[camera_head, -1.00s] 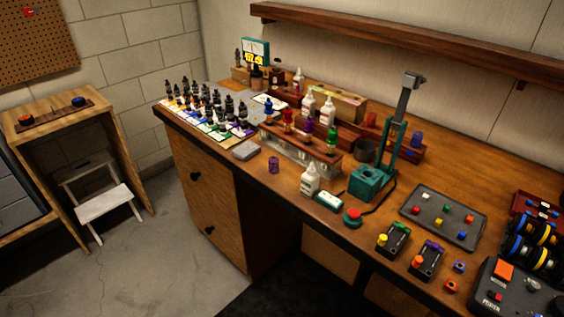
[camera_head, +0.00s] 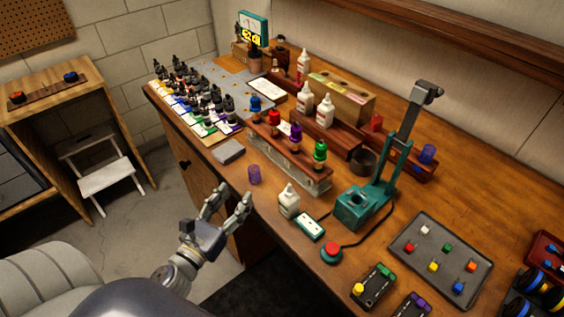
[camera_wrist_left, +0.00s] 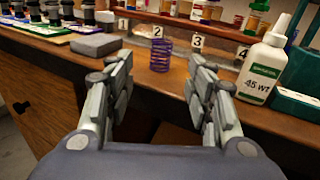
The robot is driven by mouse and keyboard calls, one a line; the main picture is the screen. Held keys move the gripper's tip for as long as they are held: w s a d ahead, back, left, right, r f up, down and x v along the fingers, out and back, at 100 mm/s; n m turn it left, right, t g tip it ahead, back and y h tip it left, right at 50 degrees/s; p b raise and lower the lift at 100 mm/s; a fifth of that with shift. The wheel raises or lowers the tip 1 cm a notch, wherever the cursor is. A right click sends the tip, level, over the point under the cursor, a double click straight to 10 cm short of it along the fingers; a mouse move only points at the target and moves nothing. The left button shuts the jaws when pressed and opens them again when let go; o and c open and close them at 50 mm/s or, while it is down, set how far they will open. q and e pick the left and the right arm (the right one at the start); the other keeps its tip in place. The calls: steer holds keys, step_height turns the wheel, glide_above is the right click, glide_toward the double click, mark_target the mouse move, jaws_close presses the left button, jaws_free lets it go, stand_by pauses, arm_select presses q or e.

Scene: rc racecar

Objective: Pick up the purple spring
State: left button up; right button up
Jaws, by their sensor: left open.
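The purple spring (camera_head: 254,174) stands upright on the workbench near its front edge. In the left wrist view the purple spring (camera_wrist_left: 160,55) shows between and beyond my open fingers, with nothing touching it. My left gripper (camera_head: 231,197) is open and empty, just in front of the bench edge and short of the spring. Its two fingers also show in the left wrist view (camera_wrist_left: 161,80), spread to either side. My right gripper is not in view.
A grey block (camera_head: 229,152) lies left of the spring. A white bottle (camera_head: 289,200) stands to its right, and a rack with coloured-top shocks (camera_head: 300,174) stands behind. A teal stand (camera_head: 354,207) is farther right. The bench around the spring is bare.

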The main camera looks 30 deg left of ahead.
mark_target(251, 174)
arm_select(q)
steer(key=shift+m, duration=0.5)
steer(key=w+p, duration=0.1)
steer(key=w, duration=0.1)
steer(key=w+r+p, duration=0.1)
steer(key=w, duration=0.1)
steer(key=shift+w+r, duration=0.1)
steer(key=shift+w, duration=0.3)
steer(key=shift+w+d, duration=0.1)
steer(key=shift+w, duration=0.15)
steer(key=shift+w+r+p, duration=0.1)
steer(key=shift+w+p, duration=0.35)
steer(key=w+p, duration=0.1)
steer(key=w, duration=0.2)
steer(key=shift+w, duration=0.2)
steer(key=shift+w+f+p, duration=0.2)
steer(key=shift+w+p, duration=0.1)
steer(key=shift+w, duration=0.15)
steer(key=c, duration=0.8)
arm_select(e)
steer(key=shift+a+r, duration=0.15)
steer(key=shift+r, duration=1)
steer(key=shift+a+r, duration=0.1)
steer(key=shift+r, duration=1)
